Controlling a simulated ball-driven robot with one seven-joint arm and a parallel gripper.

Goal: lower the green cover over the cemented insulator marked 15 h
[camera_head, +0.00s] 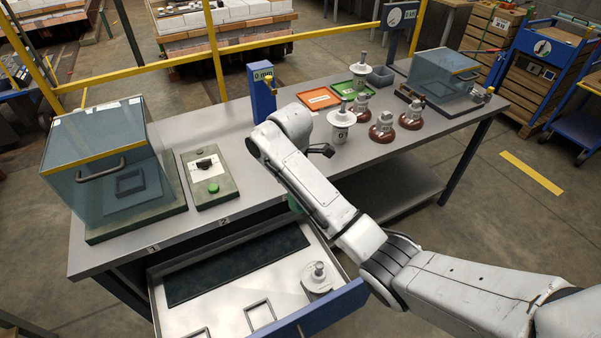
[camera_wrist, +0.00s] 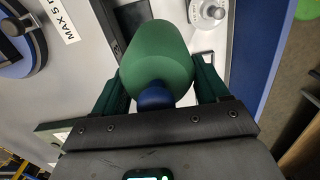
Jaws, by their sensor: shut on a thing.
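My gripper (camera_wrist: 157,88) is shut on the green cover (camera_wrist: 158,52), a rounded green body with a blue knob (camera_wrist: 154,97) toward the palm. In the head view my arm hides most of the gripper; only a sliver of green shows beside the forearm, above the drawer. One grey-white insulator (camera_head: 318,278) stands upright in the open drawer (camera_head: 232,312), at its right end. It also shows in the wrist view (camera_wrist: 208,12), at the top right, apart from the cover. Its marking is too small to read.
Several insulators, white (camera_head: 341,122) and brown-based (camera_head: 382,128), stand on the bench (camera_head: 228,228). A glass box with a handle (camera_head: 105,165) and a green-button device (camera_head: 209,178) stand at left. A blue post (camera_head: 262,95) rises behind my arm. Empty square frames lie in the drawer.

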